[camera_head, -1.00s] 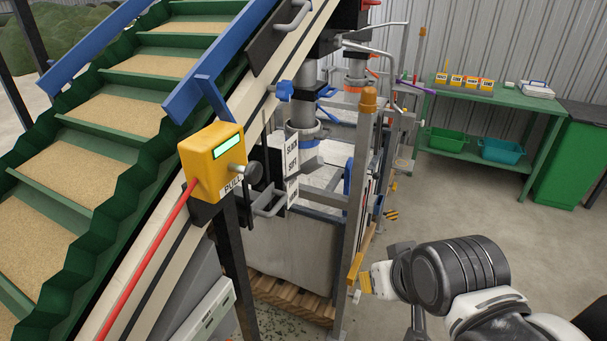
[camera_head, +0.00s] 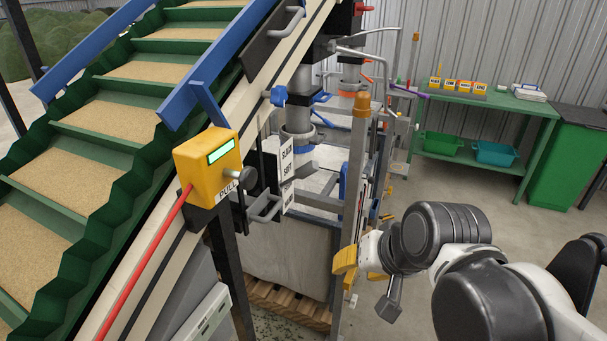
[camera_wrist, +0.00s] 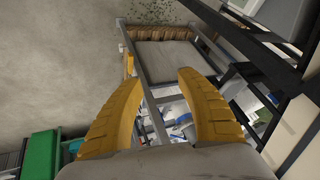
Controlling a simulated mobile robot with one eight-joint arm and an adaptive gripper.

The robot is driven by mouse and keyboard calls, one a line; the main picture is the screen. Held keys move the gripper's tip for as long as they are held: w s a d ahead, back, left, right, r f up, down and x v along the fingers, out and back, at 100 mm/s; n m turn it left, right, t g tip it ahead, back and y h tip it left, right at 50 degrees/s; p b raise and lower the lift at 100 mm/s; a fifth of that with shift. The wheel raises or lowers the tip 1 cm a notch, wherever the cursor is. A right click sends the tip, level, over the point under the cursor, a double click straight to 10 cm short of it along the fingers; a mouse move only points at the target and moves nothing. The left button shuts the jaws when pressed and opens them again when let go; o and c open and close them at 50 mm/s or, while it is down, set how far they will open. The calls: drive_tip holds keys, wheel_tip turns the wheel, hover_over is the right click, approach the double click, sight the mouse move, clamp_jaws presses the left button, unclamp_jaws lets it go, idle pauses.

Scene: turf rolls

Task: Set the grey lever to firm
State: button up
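White label plates (camera_head: 287,165) stand on the near side of the machine frame. Their lettering is too small to read surely, and I cannot make out the word firm. A grey bar-shaped handle (camera_head: 265,208) sits just left of and below these plates; I cannot tell surely if it is the grey lever. My gripper (camera_head: 345,262) is right of and below the plates, apart from them. In the wrist view my gripper (camera_wrist: 158,80) has its two yellow fingers spread wide, with nothing held between them.
A yellow box with a screen and knob (camera_head: 208,165) is left of the plates. A grey upright post (camera_head: 356,165) stands between the plates and my gripper's side. A green bench (camera_head: 480,98) is at the back right. Open floor lies before it.

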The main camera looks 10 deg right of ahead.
drive_tip(key=w+a+r+m+y, duration=0.2)
drive_tip(key=w+a+m+y, duration=0.15)
drive_tip(key=w+m, duration=0.5)
drive_tip(key=m+t+y, duration=0.1)
drive_tip(key=m+y, duration=0.9)
drive_tip(key=y, duration=0.1)
approach(306, 171)
drive_tip(key=x, duration=0.3)
drive_tip(key=b+x, duration=0.1)
drive_tip(key=x, duration=0.3)
drive_tip(key=w+f+b+x, duration=0.1)
drive_tip(key=x, duration=0.2)
drive_tip(key=shift+w, duration=0.2)
drive_tip(key=shift+d, duration=0.1)
drive_tip(key=shift+c, duration=0.5)
drive_tip(key=shift+r, duration=0.1)
clamp_jaws()
